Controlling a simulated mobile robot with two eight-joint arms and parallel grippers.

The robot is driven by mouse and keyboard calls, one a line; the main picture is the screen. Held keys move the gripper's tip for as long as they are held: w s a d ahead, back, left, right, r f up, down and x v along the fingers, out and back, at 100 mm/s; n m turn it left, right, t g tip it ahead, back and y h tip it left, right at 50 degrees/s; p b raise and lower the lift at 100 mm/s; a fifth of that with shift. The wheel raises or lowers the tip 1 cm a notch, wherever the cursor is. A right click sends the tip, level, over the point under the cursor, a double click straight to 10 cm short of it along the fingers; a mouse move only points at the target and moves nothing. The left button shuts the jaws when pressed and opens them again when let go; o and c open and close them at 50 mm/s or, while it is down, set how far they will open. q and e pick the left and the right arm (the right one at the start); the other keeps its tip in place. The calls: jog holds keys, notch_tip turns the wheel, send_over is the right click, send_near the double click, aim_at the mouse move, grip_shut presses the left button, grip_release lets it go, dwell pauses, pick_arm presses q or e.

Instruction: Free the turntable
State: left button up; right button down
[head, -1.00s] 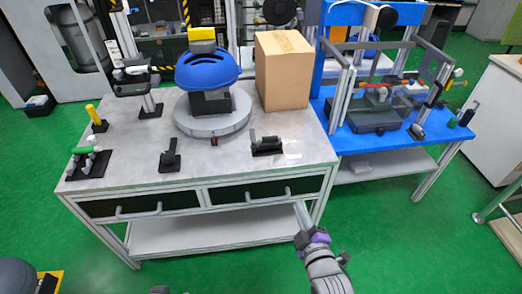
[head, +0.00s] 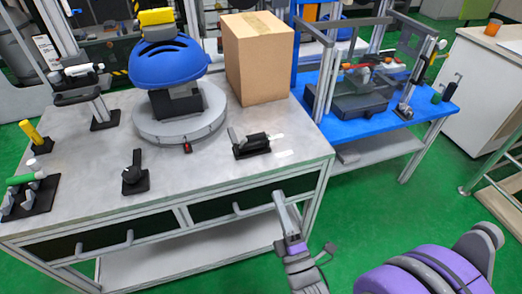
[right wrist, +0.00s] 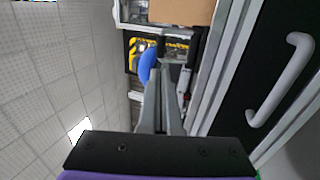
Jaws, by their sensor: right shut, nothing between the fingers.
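The turntable (head: 180,132) is a round grey disc on the workbench, with a small red-and-black part (head: 187,148) at its front edge. On it a black block (head: 175,102) carries a blue helmet (head: 168,64) with a yellow piece (head: 157,16) on top. The helmet also shows partly in the right wrist view (right wrist: 147,64). My right gripper (head: 279,198) is shut and empty in front of the bench's front edge, apart from the turntable. Its closed fingers (right wrist: 160,95) show in the right wrist view. My left gripper is out of view.
A black clamp (head: 250,144) and a black knob fixture (head: 135,175) stand on the bench before the turntable. A cardboard box (head: 258,60) stands behind right. Green-handled (head: 25,180) and yellow-handled (head: 33,135) fixtures are at left. A drawer handle (right wrist: 285,80) is beside my right gripper.

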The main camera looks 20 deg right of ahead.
jog(key=p+x, duration=0.2)
jog(key=x, duration=1.2)
jog(key=shift+p, duration=0.3)
